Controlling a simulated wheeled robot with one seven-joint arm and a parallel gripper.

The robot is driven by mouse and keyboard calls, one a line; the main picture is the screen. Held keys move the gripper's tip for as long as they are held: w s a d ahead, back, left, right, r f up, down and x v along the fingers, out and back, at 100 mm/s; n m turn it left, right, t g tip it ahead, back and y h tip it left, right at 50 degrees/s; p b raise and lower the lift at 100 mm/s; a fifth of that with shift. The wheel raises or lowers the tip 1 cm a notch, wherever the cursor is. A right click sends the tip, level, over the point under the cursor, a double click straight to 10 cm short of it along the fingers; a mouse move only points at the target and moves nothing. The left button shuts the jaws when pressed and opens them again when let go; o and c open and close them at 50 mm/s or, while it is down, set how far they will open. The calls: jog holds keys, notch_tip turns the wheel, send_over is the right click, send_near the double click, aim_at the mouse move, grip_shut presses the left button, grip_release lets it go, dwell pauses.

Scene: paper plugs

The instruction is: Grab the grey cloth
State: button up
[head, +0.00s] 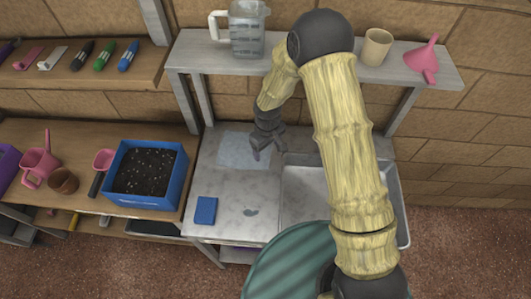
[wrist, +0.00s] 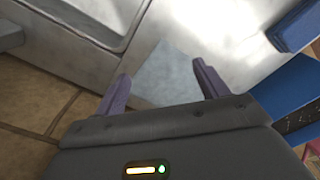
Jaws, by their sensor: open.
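A flat, pale blue-grey cloth (head: 235,152) lies on the grey counter (head: 222,185), near its back and left of the sink. It also shows in the wrist view (wrist: 168,72), lying beyond and between my two fingers. My gripper (head: 269,153) is above the counter at the cloth's right side in the head view. In the wrist view my gripper (wrist: 161,72) has its purple fingers spread wide with nothing between them. The fingers appear apart from the cloth, though the exact height above it is hard to tell. The cloth's near edge is partly hidden by my gripper.
A metal sink (head: 302,190) is right of the cloth. A blue block (head: 205,210) and a small grey patch (head: 250,212) are nearer the front. A blue soil box (head: 175,190) stands to the left. A shelf (head: 200,48) with a clear jug (head: 247,30) overhangs the back.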

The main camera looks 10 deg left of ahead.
aim_at(264, 166)
jog(key=shift+w+a+f, duration=0.15)
jog(key=shift+a+f, duration=0.3)
jog(key=shift+a, duration=0.15)
notch_tip(264, 166, down, 10)
jog(key=b, duration=0.6)
jog(key=shift+b, duration=0.4)
grip_shut()
dwell(0.5)
notch_tip(264, 166, up, 12)
jog(key=p, duration=0.7)
jog(key=shift+p, duration=0.35)
